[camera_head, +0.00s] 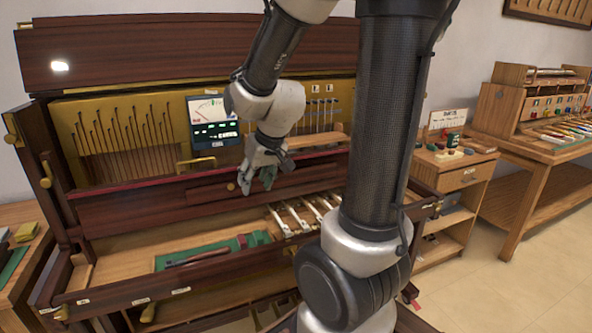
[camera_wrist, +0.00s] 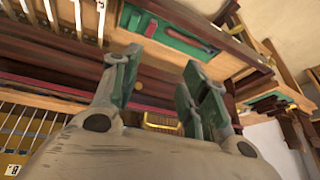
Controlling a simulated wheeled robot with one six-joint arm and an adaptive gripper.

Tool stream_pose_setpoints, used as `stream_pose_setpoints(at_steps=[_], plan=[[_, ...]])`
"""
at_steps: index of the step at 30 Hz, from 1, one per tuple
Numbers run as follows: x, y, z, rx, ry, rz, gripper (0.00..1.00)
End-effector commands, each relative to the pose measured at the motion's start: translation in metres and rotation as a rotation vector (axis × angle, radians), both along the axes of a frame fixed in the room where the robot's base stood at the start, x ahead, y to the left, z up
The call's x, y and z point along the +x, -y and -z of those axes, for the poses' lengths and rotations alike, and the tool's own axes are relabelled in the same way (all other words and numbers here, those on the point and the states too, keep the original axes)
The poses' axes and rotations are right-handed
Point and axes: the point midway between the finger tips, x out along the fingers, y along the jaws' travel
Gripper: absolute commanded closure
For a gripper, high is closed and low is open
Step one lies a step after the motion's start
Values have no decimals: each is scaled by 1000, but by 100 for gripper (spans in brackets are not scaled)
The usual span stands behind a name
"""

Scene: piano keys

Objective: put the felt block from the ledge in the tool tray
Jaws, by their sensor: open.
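The tool tray (camera_head: 165,262) is a green-lined wooden tray at the front of the opened piano, and it also shows at the top of the wrist view (camera_wrist: 176,38). A dark red-handled tool (camera_head: 198,257) lies in it. A small red piece (camera_head: 242,241) stands at the tray's right end; it looks like the felt block, but it is too small to be certain. It also shows in the wrist view (camera_wrist: 151,29). My gripper (camera_head: 262,178) is open and empty, above and behind the tray in front of the piano's back panel. Its green-padded fingers are apart in the wrist view (camera_wrist: 163,80).
Bare key levers (camera_head: 300,215) lie right of the tray. A meter display (camera_head: 212,118) stands at the piano's back. A wooden strip (camera_head: 315,140) runs right of my gripper. A cabinet (camera_head: 455,180) with small items and a workbench (camera_head: 535,140) stand at right.

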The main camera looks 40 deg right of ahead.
Motion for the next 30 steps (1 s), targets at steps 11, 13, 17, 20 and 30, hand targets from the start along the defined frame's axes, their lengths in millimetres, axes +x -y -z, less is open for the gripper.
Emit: stream_pose_setpoints(at_steps=[11,13,17,20,30], plan=[[-147,-2,-92,-69,-62,-86,56],[-160,0,-96,-77,-70,-87,56],[-171,1,-98,-85,-79,-87,56],[-171,1,-98,-84,-81,-87,56],[-171,1,-98,-84,-80,-88,80]])
